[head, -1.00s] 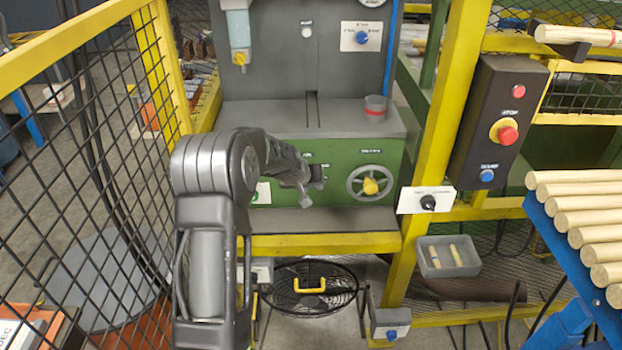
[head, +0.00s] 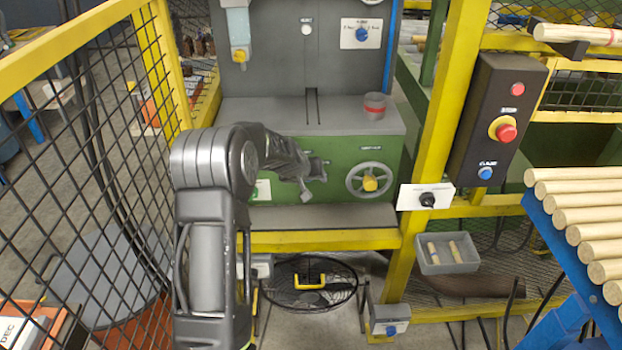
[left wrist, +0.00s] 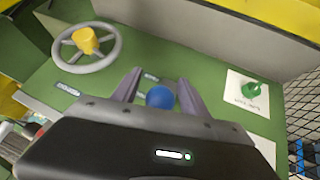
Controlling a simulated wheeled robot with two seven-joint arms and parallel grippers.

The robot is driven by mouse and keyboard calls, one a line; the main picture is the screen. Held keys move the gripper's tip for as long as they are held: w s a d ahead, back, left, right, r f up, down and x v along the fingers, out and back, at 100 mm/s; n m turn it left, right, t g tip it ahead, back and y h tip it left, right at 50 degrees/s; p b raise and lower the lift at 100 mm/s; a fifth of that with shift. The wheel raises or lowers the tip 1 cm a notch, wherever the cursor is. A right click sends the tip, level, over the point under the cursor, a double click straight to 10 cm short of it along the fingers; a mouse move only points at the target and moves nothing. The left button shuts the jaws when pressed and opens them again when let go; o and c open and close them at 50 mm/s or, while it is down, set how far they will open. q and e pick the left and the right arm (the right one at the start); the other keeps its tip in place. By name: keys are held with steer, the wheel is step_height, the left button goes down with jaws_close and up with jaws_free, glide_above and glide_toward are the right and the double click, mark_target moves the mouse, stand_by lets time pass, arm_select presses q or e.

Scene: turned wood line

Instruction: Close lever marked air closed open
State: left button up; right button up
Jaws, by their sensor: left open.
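My left gripper (head: 312,180) is in front of the green machine panel (head: 342,152), left of the handwheel. In the left wrist view my left gripper (left wrist: 158,88) is open, its two fingers pointing at the panel. A round blue knob (left wrist: 160,97) shows between the fingers; I cannot tell whether they touch it. The plate (head: 262,190) shows partly behind my arm in the head view. The lettering is too small to read, so I cannot tell which control is marked air.
A grey handwheel with a yellow hub (head: 369,182) is right of the gripper. A grey ledge (head: 330,216) and yellow beam (head: 325,241) run below the panel. A yellow post (head: 431,130) stands right, a mesh fence (head: 95,170) left. A red-topped cup (head: 375,105) stands above.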

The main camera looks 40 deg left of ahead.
arm_select(q)
steer(key=shift+s, duration=0.1)
steer(key=v, duration=0.7)
steer(key=shift+s+r, duration=0.2)
steer(key=shift+r, duration=0.1)
steer(key=s+d+f+m+g+h, duration=0.2)
steer(key=s+d+f, duration=0.3)
steer(key=d+f, duration=0.65)
steer(key=s+d+f+m+g+h, duration=0.1)
steer(key=s+d+f+g, duration=0.1)
steer(key=s+d+f, duration=0.65)
steer(key=s+d+f+m+g+h, duration=0.1)
steer(key=s+d+f, duration=0.4)
steer(key=s+d, duration=0.4)
steer(key=s+d+f+m+g+h, duration=0.1)
steer(key=s+d+f, duration=0.4)
steer(key=s+d, duration=0.5)
steer(key=shift+d+f+g+h, duration=0.25)
steer(key=shift+d+g+h, duration=0.1)
steer(key=shift+g+h, duration=0.15)
